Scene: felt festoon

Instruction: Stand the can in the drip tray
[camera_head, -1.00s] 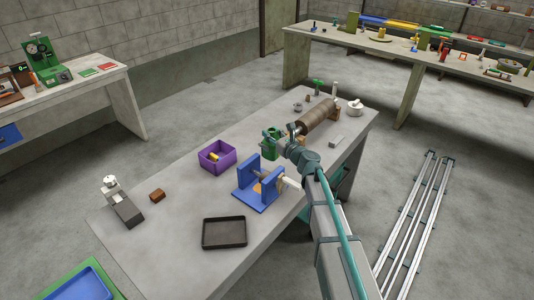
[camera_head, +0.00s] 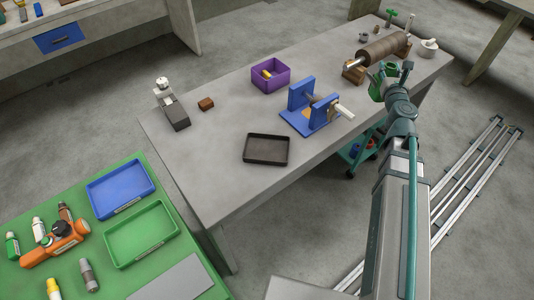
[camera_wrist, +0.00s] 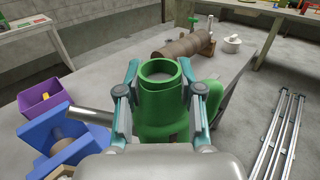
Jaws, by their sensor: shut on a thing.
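The green can (camera_head: 375,90) is in my gripper (camera_head: 388,84), over the right part of the long grey table. In the wrist view the can (camera_wrist: 158,120) stands about upright, with its open round mouth upward and a green bulge at its right side. The teal fingers of my gripper (camera_wrist: 160,78) are shut on it from both sides. Its underside is hidden, so its exact height above the table is unclear. The black, shallow drip tray (camera_head: 267,162) lies empty near the table's front edge, left of my gripper.
A blue stand (camera_head: 300,122) with a horizontal shaft is between the can and the tray. A purple bin (camera_head: 270,78) is behind it, and a brown roller (camera_head: 383,47) lies beyond the can. A green side table (camera_head: 100,255) with trays and bottles is at lower left.

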